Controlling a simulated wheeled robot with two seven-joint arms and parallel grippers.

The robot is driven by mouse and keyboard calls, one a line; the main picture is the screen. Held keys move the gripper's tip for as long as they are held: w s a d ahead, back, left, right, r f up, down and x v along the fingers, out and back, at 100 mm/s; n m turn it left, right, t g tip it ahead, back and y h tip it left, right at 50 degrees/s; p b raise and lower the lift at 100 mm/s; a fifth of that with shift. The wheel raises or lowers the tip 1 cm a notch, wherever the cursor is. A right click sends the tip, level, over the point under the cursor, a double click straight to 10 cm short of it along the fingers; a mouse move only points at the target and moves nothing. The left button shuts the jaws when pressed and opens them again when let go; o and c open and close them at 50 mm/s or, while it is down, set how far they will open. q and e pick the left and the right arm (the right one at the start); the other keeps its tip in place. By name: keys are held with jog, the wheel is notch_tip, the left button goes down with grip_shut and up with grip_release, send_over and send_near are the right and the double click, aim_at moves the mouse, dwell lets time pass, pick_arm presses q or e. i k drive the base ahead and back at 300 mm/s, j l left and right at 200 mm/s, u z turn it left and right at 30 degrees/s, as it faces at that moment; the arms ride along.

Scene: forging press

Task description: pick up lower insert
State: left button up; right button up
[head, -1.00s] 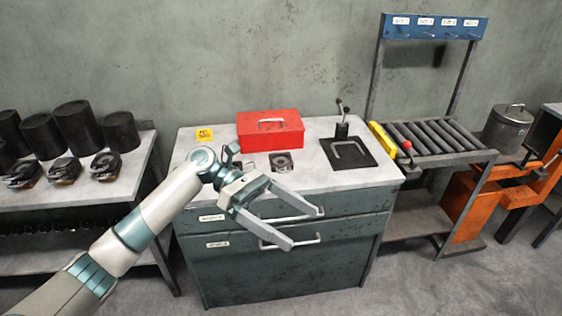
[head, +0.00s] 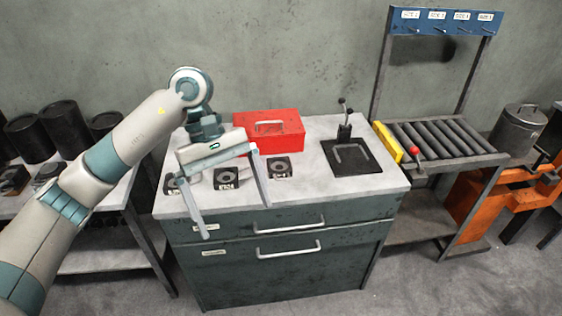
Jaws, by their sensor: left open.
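Three dark square blocks with round recesses and small white labels lie on the grey cabinet top (head: 330,200). They are a left block (head: 175,185), a middle block (head: 226,179) and a right block (head: 279,168). I cannot read the labels well enough to tell which is the lower insert. My left gripper (head: 237,220) is open and empty, pointing down over the cabinet's front left. Its fingers show on either side of the middle block, apparently above it. My right gripper is not in view.
A red toolbox (head: 268,132) stands behind the blocks. A black pad (head: 352,164) with a handle and an upright lever clamp (head: 344,125) are at the right. A roller stand (head: 440,140) adjoins the cabinet. The top's front right is clear.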

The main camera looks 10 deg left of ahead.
aim_at(280, 167)
jog(key=i, duration=1.7)
